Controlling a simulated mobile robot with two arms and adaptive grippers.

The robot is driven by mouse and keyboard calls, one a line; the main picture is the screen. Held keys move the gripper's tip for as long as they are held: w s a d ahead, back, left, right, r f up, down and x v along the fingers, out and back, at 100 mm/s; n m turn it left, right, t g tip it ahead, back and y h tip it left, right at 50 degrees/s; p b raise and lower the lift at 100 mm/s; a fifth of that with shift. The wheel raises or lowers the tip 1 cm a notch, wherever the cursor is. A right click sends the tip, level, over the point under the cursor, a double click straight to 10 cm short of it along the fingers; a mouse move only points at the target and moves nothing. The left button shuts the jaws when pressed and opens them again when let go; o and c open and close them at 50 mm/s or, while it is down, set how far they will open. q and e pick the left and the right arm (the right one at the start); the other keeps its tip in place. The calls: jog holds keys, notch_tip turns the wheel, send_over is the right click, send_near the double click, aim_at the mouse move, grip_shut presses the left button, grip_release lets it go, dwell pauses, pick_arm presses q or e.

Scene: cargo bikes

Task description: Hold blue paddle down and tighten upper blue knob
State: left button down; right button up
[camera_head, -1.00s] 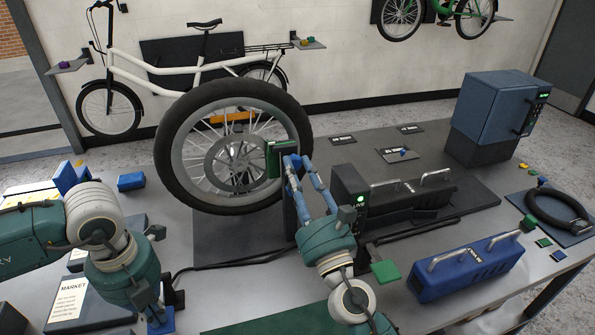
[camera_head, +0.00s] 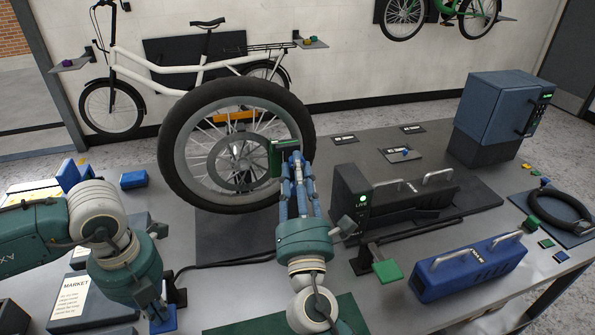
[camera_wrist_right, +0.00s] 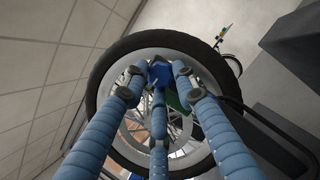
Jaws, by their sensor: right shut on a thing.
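A spoked wheel with a black tyre (camera_head: 178,185) stands upright on the bench. A green block (camera_head: 277,160) is in front of its right side. My right gripper (camera_head: 294,162) is at this block. In the right wrist view its fingers close around the upper blue knob (camera_wrist_right: 161,73), with the green part just behind it. The fingers hide most of the knob in the head view. My left gripper (camera_head: 160,314) is low at the front left, at the blue paddle (camera_head: 166,324). Its fingers are mostly hidden by its wrist, so its grip is unclear.
A black unit with a green light (camera_head: 350,205) stands right of my right arm. A green paddle (camera_head: 387,271) projects before it. A blue handled case (camera_head: 470,268) lies front right. A blue cabinet (camera_head: 500,115) stands behind. A black cable (camera_head: 225,263) crosses the bench.

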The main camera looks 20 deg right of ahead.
jog(key=shift+d+r+m+g+h, duration=0.15)
jog(key=shift+m+h, duration=0.1)
jog(key=shift+m, duration=0.35)
jog(key=shift+a+r+m+g+h, duration=0.1)
jog(key=shift+r+m+g+h, duration=0.15)
jog(key=shift+m, duration=0.35)
jog(key=shift+d+r+m+g+h, duration=0.1)
jog(key=shift+m+h, duration=0.2)
jog(key=shift+m, duration=0.6)
jog(key=o, duration=1.1)
jog(key=shift+f, duration=0.1)
jog(key=shift+o, duration=0.2)
jog(key=shift+f, duration=0.15)
jog(key=shift+s, duration=0.1)
jog(key=v, duration=1.2)
